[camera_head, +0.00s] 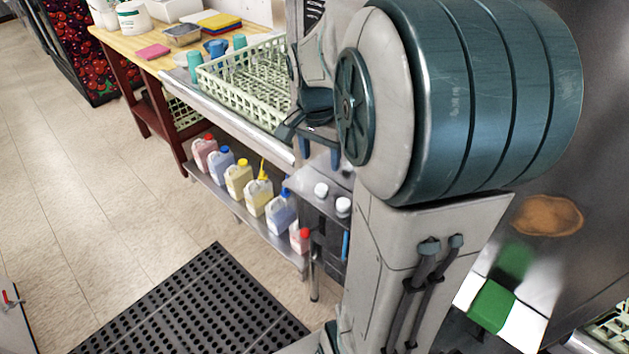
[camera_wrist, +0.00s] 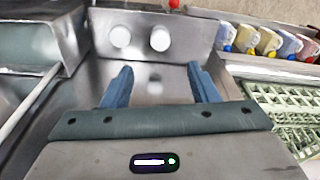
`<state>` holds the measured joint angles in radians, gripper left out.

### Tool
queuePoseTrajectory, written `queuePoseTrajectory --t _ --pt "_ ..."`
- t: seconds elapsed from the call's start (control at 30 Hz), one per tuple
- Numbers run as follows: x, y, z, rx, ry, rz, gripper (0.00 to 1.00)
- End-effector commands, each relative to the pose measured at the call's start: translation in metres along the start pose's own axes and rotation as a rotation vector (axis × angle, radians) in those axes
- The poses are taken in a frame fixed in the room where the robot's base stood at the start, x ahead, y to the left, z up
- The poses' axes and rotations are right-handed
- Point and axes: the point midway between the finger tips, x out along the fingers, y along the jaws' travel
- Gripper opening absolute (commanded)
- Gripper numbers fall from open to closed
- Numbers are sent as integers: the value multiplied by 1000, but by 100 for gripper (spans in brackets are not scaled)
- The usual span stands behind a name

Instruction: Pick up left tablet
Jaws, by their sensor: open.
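Two white round tablets sit side by side on a steel surface, a left one (camera_head: 321,189) and a right one (camera_head: 343,205) in the head view. The wrist view shows both white rounds, one at left (camera_wrist: 120,37) and one at right (camera_wrist: 160,39), just beyond my fingertips. My gripper (camera_head: 320,150) is above the steel surface, near the tablets and apart from them. In the wrist view my gripper (camera_wrist: 160,78) has its blue fingers wide apart with nothing between them. My arm hides part of the surface in the head view.
A pale green dish rack (camera_head: 245,105) stands on the counter left of my gripper. Several jugs (camera_head: 240,180) line the low shelf. A wooden table (camera_head: 125,48) is at the back left. A black perforated mat (camera_head: 195,310) lies on the floor.

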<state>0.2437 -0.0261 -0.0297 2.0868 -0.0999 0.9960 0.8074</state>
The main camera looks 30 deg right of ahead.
Motion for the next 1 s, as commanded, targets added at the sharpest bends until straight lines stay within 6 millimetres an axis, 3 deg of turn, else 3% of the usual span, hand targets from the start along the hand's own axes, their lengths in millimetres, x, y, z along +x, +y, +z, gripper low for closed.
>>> queuePoseTrajectory --t 0.13,0.43,0.7,1.0 --pt "29 0 1 -1 -4 3 54" --pt "53 0 2 -3 -1 1 54" --pt "92 0 4 -4 -2 2 54" --pt "98 0 4 -4 1 -1 54"
